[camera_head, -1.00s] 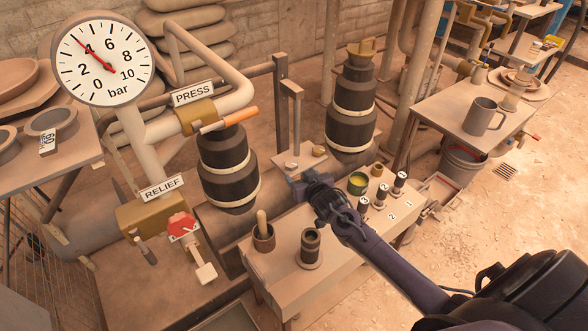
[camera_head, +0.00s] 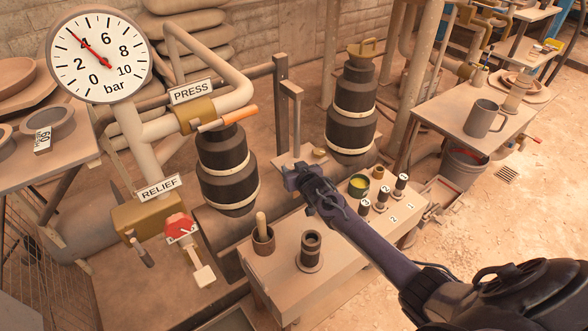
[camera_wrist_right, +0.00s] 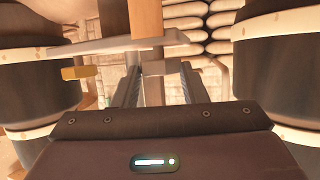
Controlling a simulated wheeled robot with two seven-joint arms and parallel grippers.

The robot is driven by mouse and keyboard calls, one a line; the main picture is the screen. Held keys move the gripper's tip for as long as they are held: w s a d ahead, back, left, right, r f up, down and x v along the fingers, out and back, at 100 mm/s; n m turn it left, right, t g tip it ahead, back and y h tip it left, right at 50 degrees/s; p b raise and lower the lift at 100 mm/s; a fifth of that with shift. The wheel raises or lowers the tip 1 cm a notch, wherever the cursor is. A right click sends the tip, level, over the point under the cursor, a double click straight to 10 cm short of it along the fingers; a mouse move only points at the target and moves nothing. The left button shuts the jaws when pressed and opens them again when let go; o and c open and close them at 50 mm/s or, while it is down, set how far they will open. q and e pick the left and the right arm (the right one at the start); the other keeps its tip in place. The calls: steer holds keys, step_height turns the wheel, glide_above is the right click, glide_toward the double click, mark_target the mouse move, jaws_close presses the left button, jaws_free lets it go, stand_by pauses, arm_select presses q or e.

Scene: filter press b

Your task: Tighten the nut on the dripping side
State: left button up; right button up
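A small brass piece (camera_head: 319,153), which may be a nut, sits on a flat plate (camera_head: 283,160) between the two black banded vessels, left (camera_head: 226,165) and right (camera_head: 352,105). A brass piece (camera_wrist_right: 78,72) also shows beside the plate in the right wrist view, left of the fingers. I cannot make out dripping on either side. My right gripper (camera_head: 292,176) is just in front of the plate. In its wrist view the two fingers (camera_wrist_right: 160,88) stand apart, with an upright post seen in the gap and nothing clearly gripped. My left gripper is out of view.
The gauge (camera_head: 101,54) reads about 4 bar. A red RELIEF valve (camera_head: 180,229) is at left. An upright post (camera_head: 281,105) stands behind the plate.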

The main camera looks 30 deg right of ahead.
steer(key=c, duration=0.4)
steer(key=shift+a, duration=0.1)
steer(key=m+h, duration=0.2)
steer(key=h, duration=0.1)
steer(key=shift+w+a+f+m+g, duration=0.1)
steer(key=shift+a+m+g, duration=0.3)
steer(key=m+g+h+b, duration=0.1)
steer(key=m+h+b, duration=0.1)
steer(key=m+h, duration=0.1)
steer(key=shift+w+a+g, duration=0.15)
steer(key=shift+a+g, duration=0.05)
steer(key=shift+g, duration=0.2)
arm_select(q)
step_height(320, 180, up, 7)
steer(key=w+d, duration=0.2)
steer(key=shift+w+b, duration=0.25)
steer(key=shift+b, duration=0.05)
arm_select(e)
steer(key=shift+m+h, duration=0.3)
steer(key=shift+h, duration=0.1)
steer(key=o, duration=1)
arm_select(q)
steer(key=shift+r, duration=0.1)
